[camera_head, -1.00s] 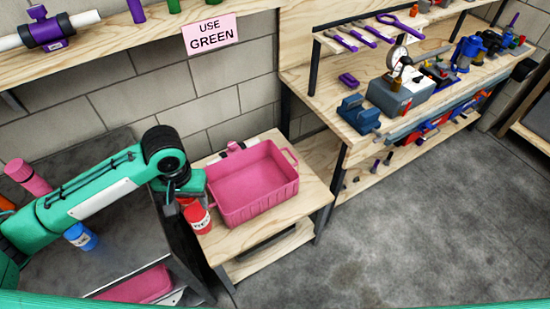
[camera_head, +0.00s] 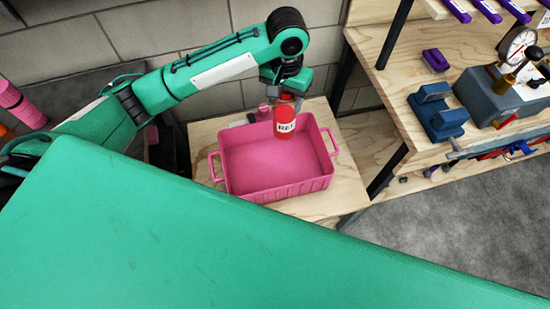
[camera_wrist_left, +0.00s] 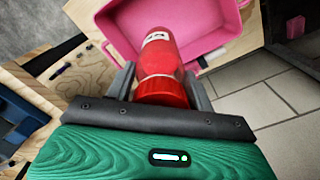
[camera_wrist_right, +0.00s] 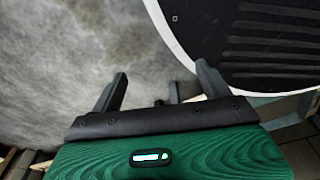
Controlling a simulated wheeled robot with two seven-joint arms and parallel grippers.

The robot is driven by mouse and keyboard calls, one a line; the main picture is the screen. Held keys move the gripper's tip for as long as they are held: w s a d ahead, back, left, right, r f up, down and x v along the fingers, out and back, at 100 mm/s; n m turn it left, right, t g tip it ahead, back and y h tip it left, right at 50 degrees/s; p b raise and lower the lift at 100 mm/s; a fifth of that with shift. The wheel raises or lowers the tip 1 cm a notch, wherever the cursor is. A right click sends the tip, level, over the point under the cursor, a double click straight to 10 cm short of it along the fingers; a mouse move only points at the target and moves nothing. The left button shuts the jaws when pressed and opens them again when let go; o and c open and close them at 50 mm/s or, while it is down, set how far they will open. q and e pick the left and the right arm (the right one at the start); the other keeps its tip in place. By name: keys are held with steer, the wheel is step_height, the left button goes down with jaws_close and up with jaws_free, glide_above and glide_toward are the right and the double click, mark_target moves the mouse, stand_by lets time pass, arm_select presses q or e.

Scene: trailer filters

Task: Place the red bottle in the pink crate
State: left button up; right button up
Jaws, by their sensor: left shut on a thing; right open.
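The red bottle (camera_head: 285,118) with a white label hangs upright from my left gripper (camera_head: 284,92), at the far right part of the pink crate (camera_head: 318,184). Its lower end shows against the crate's inside, and I cannot tell its exact height. In the left wrist view the bottle (camera_wrist_left: 161,62) sits between the two fingers of the left gripper (camera_wrist_left: 160,84), and the crate (camera_wrist_left: 197,22) lies beyond it. The crate looks empty and stands on a wooden table. My right gripper (camera_wrist_right: 155,82) is open and empty in the right wrist view.
The small wooden table (camera_head: 338,197) holds the crate. A workbench at the right carries a blue vise-like block (camera_head: 436,112), a purple piece (camera_head: 435,59) and a grey device with a gauge (camera_head: 505,92). A block wall stands behind. My own green body covers the foreground.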

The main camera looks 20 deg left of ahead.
arm_select(q)
steer(key=w+d+f+b, duration=0.1)
steer(key=f+b, duration=0.1)
steer(key=f, duration=0.9)
steer(key=w+d+f+b, duration=0.1)
steer(key=d+f+b, duration=0.1)
steer(key=f, duration=0.9)
steer(key=shift+w+d+f+m+b, duration=0.2)
steer(key=shift+w+f+m+b, duration=0.1)
steer(key=shift+m+b, duration=0.15)
arm_select(e)
steer(key=w+a, duration=0.1)
steer(key=w, duration=0.5)
steer(key=shift+a+r, duration=0.3)
steer(key=shift+r, duration=0.05)
steer(key=shift+s, duration=0.1)
arm_select(q)
steer(key=o, duration=1.3)
steer(key=shift+f, duration=0.1)
steer(key=shift+o, duration=1)
arm_select(e)
steer(key=shift+s+d+f, duration=0.1)
steer(key=shift+s+f, duration=0.3)
steer(key=shift+s, duration=0.05)
steer(key=shift+w, duration=0.1)
